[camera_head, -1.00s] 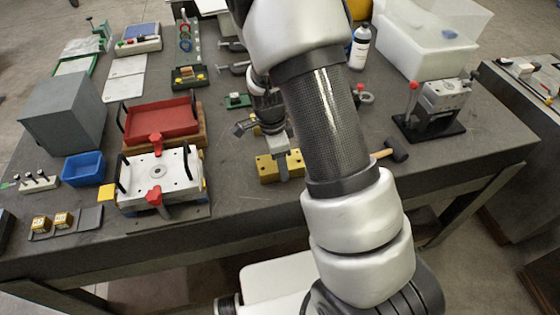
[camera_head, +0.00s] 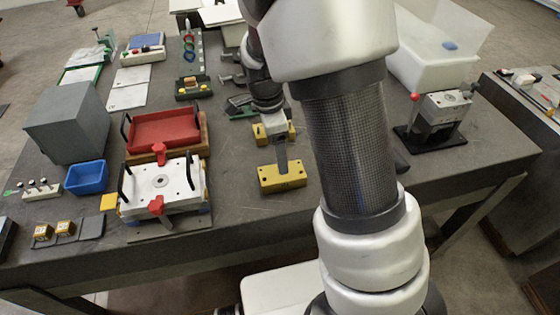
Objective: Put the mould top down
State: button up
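My gripper (camera_head: 273,125) points down at the middle of the table. A grey bar (camera_head: 281,154) runs from it to the top of a yellow block with holes (camera_head: 283,178); whether they touch is unclear. More yellow (camera_head: 291,132) shows behind the gripper; whether it is held is unclear. My finger opening is too small to read. On the left, a white mould plate (camera_head: 178,182) with black handles and red clamps lies flat on a base. Behind it a red tray-like part (camera_head: 165,131) with black handles rests on a brown base. I cannot tell which part is the mould top.
A grey box (camera_head: 68,122) and a blue bin (camera_head: 87,177) stand left of the moulds. A black-based fixture (camera_head: 435,118) and a white tub (camera_head: 425,65) are at right. My arm hides the table's right middle. Table between white mould and yellow block is clear.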

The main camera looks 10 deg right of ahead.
jog(key=s+r+n+t+y, duration=0.1)
jog(key=s+r+n, duration=0.3)
jog(key=r, duration=0.3)
jog(key=s+r+n+t+y, duration=0.1)
jog(key=s+r+n+t, duration=0.2)
jog(key=r, duration=0.5)
jog(key=s+r+n, duration=0.3)
jog(key=s+n, duration=0.2)
jog(key=s+d+r+n+t, duration=0.1)
jog(key=s+r+n, duration=0.2)
jog(key=s+n, duration=0.3)
jog(key=shift+s+t+h, duration=0.2)
jog(key=shift+t+h, duration=0.1)
